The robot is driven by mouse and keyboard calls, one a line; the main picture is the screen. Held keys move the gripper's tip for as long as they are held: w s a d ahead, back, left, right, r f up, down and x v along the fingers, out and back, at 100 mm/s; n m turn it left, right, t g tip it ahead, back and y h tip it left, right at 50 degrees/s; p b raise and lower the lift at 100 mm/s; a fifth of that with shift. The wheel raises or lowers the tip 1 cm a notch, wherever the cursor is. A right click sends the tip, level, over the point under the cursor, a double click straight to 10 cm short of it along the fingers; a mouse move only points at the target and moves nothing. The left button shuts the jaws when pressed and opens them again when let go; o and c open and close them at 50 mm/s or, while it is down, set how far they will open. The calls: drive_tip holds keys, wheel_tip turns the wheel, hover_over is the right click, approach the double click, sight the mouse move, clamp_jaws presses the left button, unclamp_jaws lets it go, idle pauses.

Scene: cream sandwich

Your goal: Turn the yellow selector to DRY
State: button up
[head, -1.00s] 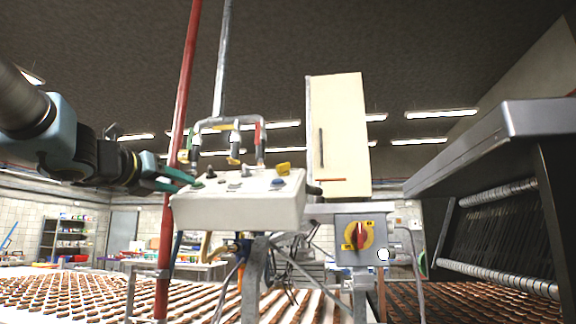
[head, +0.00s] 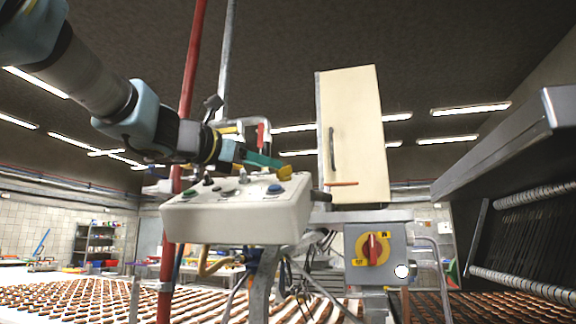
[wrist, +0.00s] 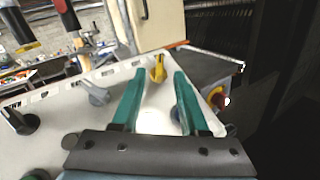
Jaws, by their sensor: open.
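The yellow selector (head: 284,173) stands on the sloped top of the white control box (head: 235,222), near its far right corner. It also shows in the wrist view (wrist: 157,68), with its handle standing up from the panel. My gripper (head: 268,163) is over the box, its green fingers pointing at the selector. In the wrist view my gripper (wrist: 160,75) is open, and the selector shows in the gap between the fingertips, at or just beyond them. I cannot tell whether a finger touches it. The panel labels are too small to read.
A grey selector (wrist: 98,95) and a black knob (wrist: 20,122) stand on the same panel. A blue button (head: 275,189) is near the yellow selector. A red-and-yellow switch (head: 374,248) is on a grey box to the right. A cream cabinet (head: 357,135) rises behind.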

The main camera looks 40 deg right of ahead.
sight(286, 168)
drive_tip(key=d, duration=0.2)
drive_tip(key=d+p, duration=0.1)
drive_tip(key=d, duration=0.1)
drive_tip(key=d+p, duration=0.1)
drive_tip(key=d, duration=0.2)
drive_tip(key=shift+w, duration=0.35)
drive_tip(key=shift+c, duration=0.4)
clamp_jaws()
